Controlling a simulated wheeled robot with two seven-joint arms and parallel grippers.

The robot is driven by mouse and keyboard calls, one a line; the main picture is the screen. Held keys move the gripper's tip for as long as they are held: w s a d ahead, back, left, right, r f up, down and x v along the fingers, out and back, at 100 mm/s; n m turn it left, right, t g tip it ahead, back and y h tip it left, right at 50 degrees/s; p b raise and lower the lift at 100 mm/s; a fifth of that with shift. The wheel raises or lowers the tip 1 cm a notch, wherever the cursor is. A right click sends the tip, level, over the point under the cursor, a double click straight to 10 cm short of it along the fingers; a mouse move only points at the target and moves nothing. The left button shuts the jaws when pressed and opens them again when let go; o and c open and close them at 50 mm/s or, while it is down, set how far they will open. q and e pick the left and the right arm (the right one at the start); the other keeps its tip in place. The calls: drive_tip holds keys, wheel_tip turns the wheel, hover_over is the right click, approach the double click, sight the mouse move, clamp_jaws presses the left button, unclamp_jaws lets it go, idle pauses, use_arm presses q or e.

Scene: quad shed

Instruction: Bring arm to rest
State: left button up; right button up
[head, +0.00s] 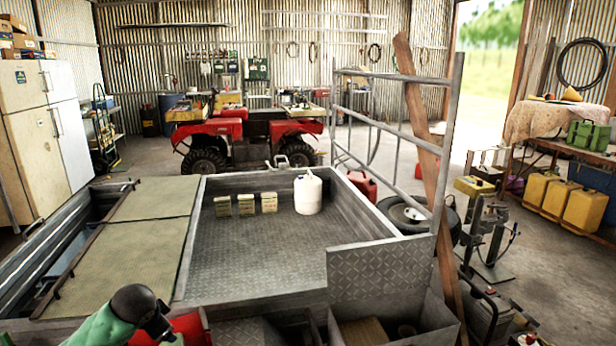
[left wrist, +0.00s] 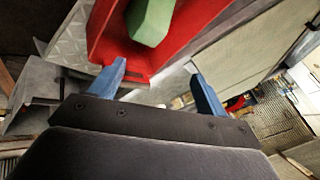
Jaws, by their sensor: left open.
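My left gripper (left wrist: 160,88) shows in the left wrist view with its two blue fingertips apart and nothing held between them. Just beyond the fingertips is a red open container (left wrist: 185,45) with a green object (left wrist: 151,18) in or over it. I cannot tell whether a fingertip touches the red container. In the head view, a green object with a dark rounded head (head: 105,326) is at the bottom left, beside red walls (head: 190,328). My left gripper cannot be made out in the head view. My right gripper is in neither view.
A metal trailer bed (head: 270,232) fills the middle, holding a white jug (head: 308,192) and several small boxes (head: 245,203). A flat greenish lid (head: 115,262) lies left of it. A metal rack (head: 385,128) and leaning plank (head: 420,140) rise at right. The bed's front floor is clear.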

use_arm(q)
drive_tip(key=s+d+f+n+g+h, duration=0.1)
drive_tip(key=s+d+f, duration=0.5)
drive_tip(key=s, duration=0.6)
drive_tip(key=s+d+f+n+g+h, duration=0.1)
drive_tip(key=s+d+f+n, duration=0.1)
drive_tip(key=s+d+f, duration=0.4)
drive_tip(key=s+d+f+n+g+h+p, duration=0.1)
drive_tip(key=s+d+f, duration=0.5)
drive_tip(key=s+d, duration=0.6)
drive_tip(key=s+n+g, duration=0.1)
drive_tip(key=s, duration=0.7)
drive_tip(key=shift+s+f, duration=0.25)
